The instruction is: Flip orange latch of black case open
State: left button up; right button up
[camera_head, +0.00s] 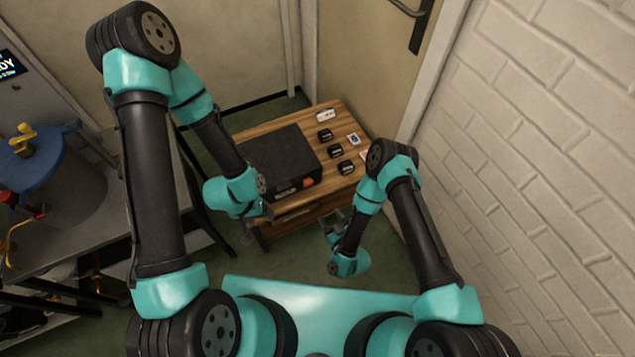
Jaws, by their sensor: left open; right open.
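The black case (285,150) lies closed on the wooden table (240,132). Its orange latch (308,183) shows at the right end of the near face. A dark handle sits to its left on that face. My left gripper (257,225) is open at the table's near left edge, below and left of the latch and apart from it. My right gripper (333,226) is open in front of the table's near right edge, below and right of the latch, also apart from it. Neither gripper holds anything that I can see. The fingertips are small and partly hidden.
Several small black items (335,151) and white cards (354,139) lie right of the case on the table. A grey bench with a blue-lidded drum (40,155) stands at left. A white brick wall (530,150) bounds the right, with a door behind the table.

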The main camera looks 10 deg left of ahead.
aim_at(309, 182)
jog(key=shift+s, duration=0.3)
jog(key=shift+w+a, duration=0.1)
jog(key=x, duration=1.7)
jog(key=shift+w+r, duration=0.2)
jog(key=shift+r, duration=0.05)
jog(key=shift+c, duration=0.2)
jog(key=shift+t, duration=0.3)
jog(key=c, duration=0.9)
